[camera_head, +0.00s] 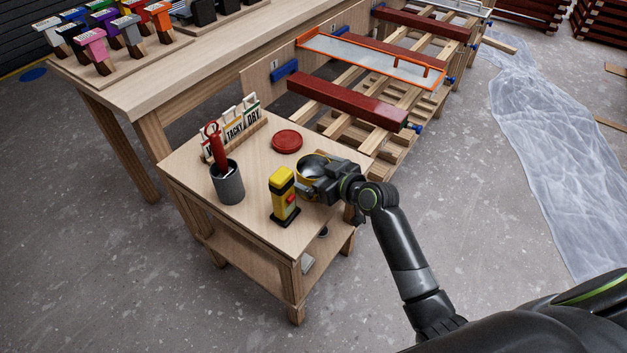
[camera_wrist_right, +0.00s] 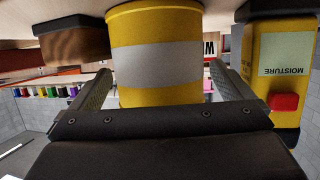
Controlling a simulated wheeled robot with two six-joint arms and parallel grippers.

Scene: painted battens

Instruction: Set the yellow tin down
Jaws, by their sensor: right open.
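The yellow tin (camera_head: 303,181) stands upright on the small wooden table, near its right side, with its open top showing a dark inside. In the right wrist view the tin (camera_wrist_right: 155,80) is yellow with a pale grey band and sits between the two fingers. My right gripper (camera_head: 322,183) is open around the tin, reaching in from the right; a gap shows beside the right finger (camera_wrist_right: 230,82). Part of the tin is hidden behind the gripper in the head view. My left gripper is in neither view.
On the table (camera_head: 262,222) stand a yellow moisture meter (camera_head: 284,196) close to the tin, a grey cup (camera_head: 228,184) with a red-handled tool, a red disc (camera_head: 287,141) and a card rack (camera_head: 236,136). Red battens (camera_head: 345,100) lie on racks behind.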

